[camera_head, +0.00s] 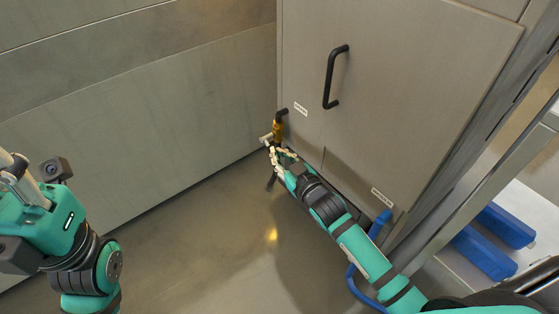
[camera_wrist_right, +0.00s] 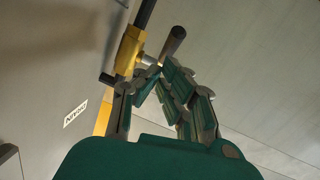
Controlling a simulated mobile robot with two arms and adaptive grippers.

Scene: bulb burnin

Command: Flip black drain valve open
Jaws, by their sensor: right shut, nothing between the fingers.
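The drain valve has a brass body (camera_head: 278,130) low on the cabinet's left edge, under a short black pipe. In the right wrist view the brass body (camera_wrist_right: 129,50) shows close up, with a dark tapered lever (camera_wrist_right: 173,42) angled up and right from it. My right gripper (camera_head: 271,146) is at the valve, fingers shut with nothing between them. In the wrist view its fingertips (camera_wrist_right: 160,70) are just below the lever's base; I cannot tell whether they touch it. My left gripper (camera_head: 14,168) is at the left edge, partly cut off, its fingers unclear.
The grey cabinet door (camera_head: 400,70) has a black handle (camera_head: 331,77) and small white labels. A blue hose (camera_head: 352,283) runs beside my right arm. Blue bins (camera_head: 484,253) sit on a shelf at right. The floor (camera_head: 200,240) between my arms is clear.

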